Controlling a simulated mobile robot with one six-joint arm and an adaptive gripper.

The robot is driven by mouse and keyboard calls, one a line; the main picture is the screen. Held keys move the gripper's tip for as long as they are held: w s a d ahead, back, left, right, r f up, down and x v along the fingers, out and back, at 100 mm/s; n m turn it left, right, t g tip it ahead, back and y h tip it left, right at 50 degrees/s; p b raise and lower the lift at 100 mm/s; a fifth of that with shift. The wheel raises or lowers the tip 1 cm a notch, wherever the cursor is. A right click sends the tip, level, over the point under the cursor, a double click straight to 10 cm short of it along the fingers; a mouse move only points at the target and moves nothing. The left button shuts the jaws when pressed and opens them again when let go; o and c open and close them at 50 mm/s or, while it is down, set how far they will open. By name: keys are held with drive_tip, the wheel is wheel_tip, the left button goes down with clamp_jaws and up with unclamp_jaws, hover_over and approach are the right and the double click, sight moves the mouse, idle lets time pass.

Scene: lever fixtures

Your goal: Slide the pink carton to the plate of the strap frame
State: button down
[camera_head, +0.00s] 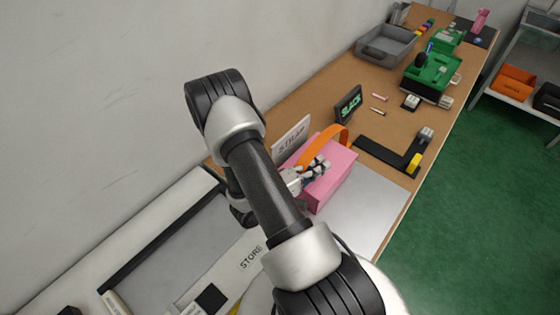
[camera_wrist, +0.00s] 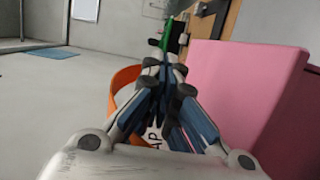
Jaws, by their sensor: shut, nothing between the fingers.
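The pink carton (camera_head: 334,184) stands on the table beside a pale grey sheet, partly hidden by my gripper. It fills the right side of the wrist view (camera_wrist: 240,95). An orange strap (camera_head: 322,147) arches behind the carton, next to a white sign reading STRAP (camera_head: 291,139); it shows left of my fingers in the wrist view (camera_wrist: 122,84). My gripper (camera_head: 322,166) is shut and empty, close against the carton's side; I cannot tell whether they touch. The wrist view shows its fingertips (camera_wrist: 168,68) together. The frame's plate cannot be told clearly.
The pale grey sheet (camera_head: 372,212) lies bare at the table's front edge. Beyond it lies a black L-shaped piece (camera_head: 376,152) with yellow and grey blocks. A black SLACK sign (camera_head: 348,103) stands farther back. A grey bin (camera_head: 386,46) and green device (camera_head: 430,76) are at the far end.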

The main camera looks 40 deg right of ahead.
drive_tip(key=w+a+b, duration=0.1)
drive_tip(key=w+b, duration=0.1)
drive_tip(key=w, duration=1.3)
drive_tip(key=f+b, duration=0.1)
drive_tip(key=f, duration=0.4)
drive_tip(key=f+b, duration=0.2)
drive_tip(key=f, duration=0.2)
drive_tip(key=shift+w+a+f, duration=0.15)
drive_tip(key=shift+w+f, duration=0.05)
drive_tip(key=shift+f, duration=0.2)
drive_tip(key=shift+s+f, duration=0.15)
drive_tip(key=shift+f, duration=0.05)
drive_tip(key=shift+s+r, duration=0.1)
drive_tip(key=shift+s, duration=0.3)
drive_tip(key=shift+s, duration=0.1)
